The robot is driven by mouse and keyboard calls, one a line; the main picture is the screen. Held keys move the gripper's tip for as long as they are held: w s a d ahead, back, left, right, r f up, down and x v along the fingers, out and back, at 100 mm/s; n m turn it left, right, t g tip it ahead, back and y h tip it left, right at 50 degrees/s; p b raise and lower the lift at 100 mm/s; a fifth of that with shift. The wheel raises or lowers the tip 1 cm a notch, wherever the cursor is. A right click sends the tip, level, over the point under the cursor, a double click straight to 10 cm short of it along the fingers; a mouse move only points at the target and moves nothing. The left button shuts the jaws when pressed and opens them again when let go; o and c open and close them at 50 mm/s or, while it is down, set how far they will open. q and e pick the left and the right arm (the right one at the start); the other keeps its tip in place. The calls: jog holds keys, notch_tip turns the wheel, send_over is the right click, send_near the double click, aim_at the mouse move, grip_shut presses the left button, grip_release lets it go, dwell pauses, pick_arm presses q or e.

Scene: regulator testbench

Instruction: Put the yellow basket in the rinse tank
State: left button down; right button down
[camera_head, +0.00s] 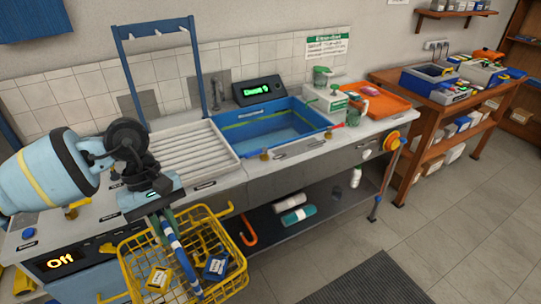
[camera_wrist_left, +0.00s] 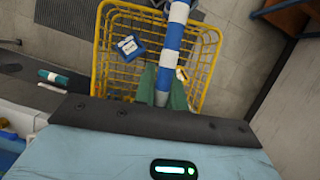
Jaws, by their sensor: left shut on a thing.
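The yellow wire basket (camera_head: 225,237) hangs in front of the bench at the lower left, with small yellow and blue parts inside. It also shows in the left wrist view (camera_wrist_left: 98,52). My left gripper (camera_head: 163,222) is shut on its blue-and-white striped handle (camera_head: 172,243), green fingers around the bar; the wrist view shows the same grip (camera_wrist_left: 162,88). The blue rinse tank (camera_head: 226,146) is set in the bench at centre, right of the gripper, with liquid inside. My right gripper is out of view.
A ribbed white drainboard (camera_head: 190,150) lies between gripper and tank. A blue frame with hooks (camera_head: 124,75) stands behind it. A green-lit display (camera_head: 259,90) is behind the tank; a dispenser (camera_head: 322,98) and orange tray (camera_head: 378,100) stand right. A lower shelf holds bottles (camera_head: 298,215).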

pick_arm(q)
jog(key=m, duration=0.1)
jog(key=f+m, duration=0.1)
jog(key=m+y, duration=0.1)
jog(key=m, duration=0.1)
jog(key=shift+s+d+f+g, duration=0.1)
jog(key=shift+d+f+g, duration=0.15)
jog(key=shift+g, duration=0.15)
jog(key=m, duration=0.2)
jog(key=f+m+y, duration=0.1)
jog(key=shift+s+a+f+m+y, duration=0.1)
jog(key=shift+s+a+m+y, duration=0.1)
jog(key=shift+m+y, duration=0.15)
jog(key=shift+d, duration=0.1)
